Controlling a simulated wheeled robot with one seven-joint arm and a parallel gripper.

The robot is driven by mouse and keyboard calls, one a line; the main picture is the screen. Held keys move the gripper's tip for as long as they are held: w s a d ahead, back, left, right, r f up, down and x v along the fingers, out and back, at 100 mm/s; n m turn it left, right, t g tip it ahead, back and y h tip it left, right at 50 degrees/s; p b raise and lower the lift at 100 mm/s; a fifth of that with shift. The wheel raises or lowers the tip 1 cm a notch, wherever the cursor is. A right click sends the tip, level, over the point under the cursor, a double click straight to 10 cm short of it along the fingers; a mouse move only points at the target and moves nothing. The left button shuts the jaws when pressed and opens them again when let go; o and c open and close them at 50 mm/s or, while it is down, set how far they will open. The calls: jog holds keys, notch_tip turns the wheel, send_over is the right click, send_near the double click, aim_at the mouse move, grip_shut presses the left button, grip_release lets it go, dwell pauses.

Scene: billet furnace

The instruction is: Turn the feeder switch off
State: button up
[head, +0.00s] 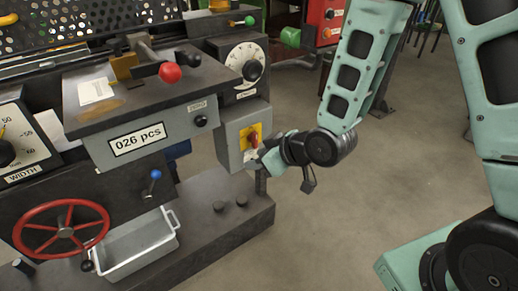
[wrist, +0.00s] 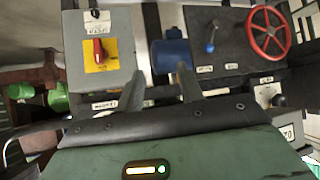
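The feeder switch is a red rotary knob (head: 253,139) on a yellow plate, on the front of a grey box (head: 231,150). In the wrist view the red knob (wrist: 99,50) is at upper left, its handle roughly upright in that picture. My gripper (head: 266,157) is beside the box's right front, close to the switch; its fingertips are hard to make out in the head view. In the wrist view my gripper (wrist: 160,80) shows two fingers spread apart with nothing between them. The switch lies left of both fingers, and no contact shows.
Left of the box are a "026 pcs" counter panel (head: 137,138), a red-knobbed lever (head: 170,72), a red handwheel (head: 62,228) and a white bin (head: 135,240). A round dial (head: 245,62) is above the switch. The floor (head: 330,235) at right is clear.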

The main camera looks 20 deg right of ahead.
jog(key=w+d+f+m+t+b, duration=0.1)
jog(key=w+d+f+t+b, duration=0.3)
jog(key=f, duration=0.4)
jog(key=m+t+b, duration=0.3)
jog(key=t+b, duration=0.2)
jog(key=b, duration=1)
send_near(256, 137)
jog(key=x, duration=0.9)
jog(key=shift+w+f, duration=0.1)
jog(key=shift+w, duration=0.05)
grip_shut()
